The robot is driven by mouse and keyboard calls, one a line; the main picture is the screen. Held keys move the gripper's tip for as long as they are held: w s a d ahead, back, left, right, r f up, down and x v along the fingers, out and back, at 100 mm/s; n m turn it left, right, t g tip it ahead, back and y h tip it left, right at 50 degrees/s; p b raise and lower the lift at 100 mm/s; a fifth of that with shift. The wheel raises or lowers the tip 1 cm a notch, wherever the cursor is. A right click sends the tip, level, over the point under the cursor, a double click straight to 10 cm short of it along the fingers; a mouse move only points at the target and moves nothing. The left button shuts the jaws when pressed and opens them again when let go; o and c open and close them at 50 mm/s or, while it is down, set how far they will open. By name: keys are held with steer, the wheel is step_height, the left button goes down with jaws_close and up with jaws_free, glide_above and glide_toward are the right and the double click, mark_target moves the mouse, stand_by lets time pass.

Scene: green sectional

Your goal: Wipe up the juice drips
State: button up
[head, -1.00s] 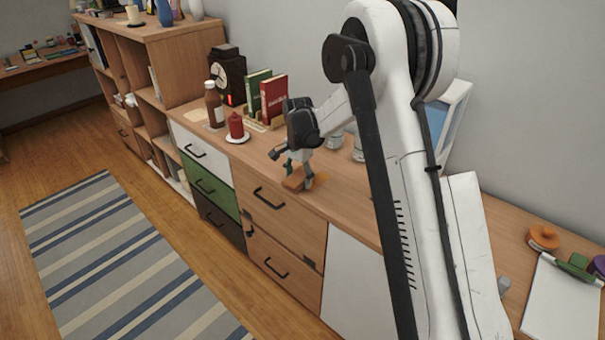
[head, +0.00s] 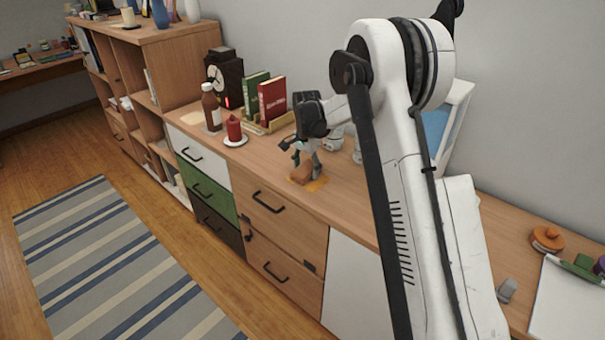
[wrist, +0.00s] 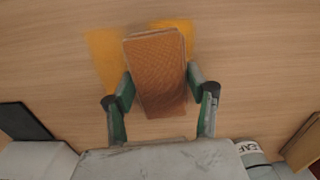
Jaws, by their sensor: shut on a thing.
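A brown-orange sponge (wrist: 156,75) with a textured face is held between the green-and-grey fingers of my gripper (wrist: 160,98). In the head view the sponge (head: 301,174) is low at the sideboard top under my gripper (head: 306,163). An orange juice patch (wrist: 103,55) shows on the wood on both sides of the sponge, which covers its middle. In the head view the juice (head: 318,184) shows to the right of the sponge. I cannot tell whether the sponge touches the surface. A second, paler patch (head: 190,118) lies left of the brown bottle.
A brown bottle (head: 211,108), a red candle on a white dish (head: 236,141), a dark clock (head: 224,79) and books in a holder (head: 271,100) stand left of my gripper. White cups or jars (head: 333,141) stand behind it. The sideboard front edge is close.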

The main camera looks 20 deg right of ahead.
steer(key=shift+w+d, duration=0.55)
steer(key=shift+d, duration=0.3)
steer(key=shift+w+d, duration=0.5)
steer(key=shift+d, duration=0.3)
steer(key=shift+d+r, duration=0.1)
steer(key=shift+r, duration=0.15)
step_height(320, 180, up, 3)
steer(key=shift+f+p, duration=0.2)
steer(key=shift+p, duration=0.15)
steer(key=shift+r+p, duration=1)
steer(key=shift+r, duration=1.55)
